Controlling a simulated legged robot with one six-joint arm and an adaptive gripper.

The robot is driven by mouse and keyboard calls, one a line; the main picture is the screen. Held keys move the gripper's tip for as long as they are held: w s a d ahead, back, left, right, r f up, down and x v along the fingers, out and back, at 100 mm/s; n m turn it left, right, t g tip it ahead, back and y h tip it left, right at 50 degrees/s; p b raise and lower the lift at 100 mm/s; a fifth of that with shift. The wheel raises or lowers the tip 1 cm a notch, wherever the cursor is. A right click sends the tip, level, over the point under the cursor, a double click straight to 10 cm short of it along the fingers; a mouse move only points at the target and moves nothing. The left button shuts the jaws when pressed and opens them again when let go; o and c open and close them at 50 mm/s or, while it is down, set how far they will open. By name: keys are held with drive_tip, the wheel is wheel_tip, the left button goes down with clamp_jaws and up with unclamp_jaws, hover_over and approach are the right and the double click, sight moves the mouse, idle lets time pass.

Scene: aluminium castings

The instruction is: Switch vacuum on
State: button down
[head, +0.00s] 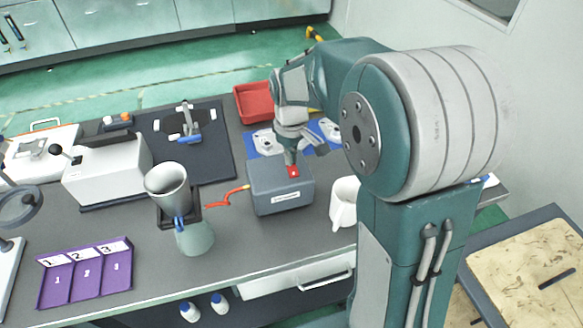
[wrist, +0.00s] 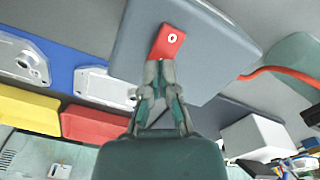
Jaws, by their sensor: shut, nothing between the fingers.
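The vacuum unit appears to be the grey box (head: 283,200) with a small label on its front, on the grey bench in the head view. A red switch (head: 293,173) with a white mark sits on its top. In the wrist view the grey box (wrist: 205,55) fills the upper middle, with the red switch (wrist: 170,40) near its edge. My gripper (head: 291,160) is shut and empty, pointing down at the switch. In the wrist view its closed fingertips (wrist: 159,68) are right at the switch's near end; I cannot tell whether they touch. The switch's on/off position is unclear.
A red hose (head: 226,199) reaches from the box toward a flask (head: 195,238) with a funnel (head: 168,184). A white jug (head: 343,203) stands close right of the box. Behind are a red tray (head: 255,103) and castings on a blue mat (wrist: 62,50). A purple tray (head: 85,275) lies front left.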

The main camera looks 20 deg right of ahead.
drive_tip(key=shift+f, duration=0.5)
idle(0.3)
drive_tip(key=shift+r, duration=3.5)
drive_tip(key=shift+s+r, duration=0.2)
drive_tip(key=shift+s, duration=0.05)
drive_tip(key=s+r+m+t, duration=0.2)
drive_tip(key=s+m, duration=0.1)
drive_tip(key=s, duration=0.7)
drive_tip(key=s+r+m+t, duration=0.2)
drive_tip(key=s+m+t, duration=0.1)
drive_tip(key=s, duration=0.7)
drive_tip(key=shift+s+r+t, duration=0.25)
drive_tip(key=shift+r+t, duration=0.05)
drive_tip(key=shift+r, duration=0.05)
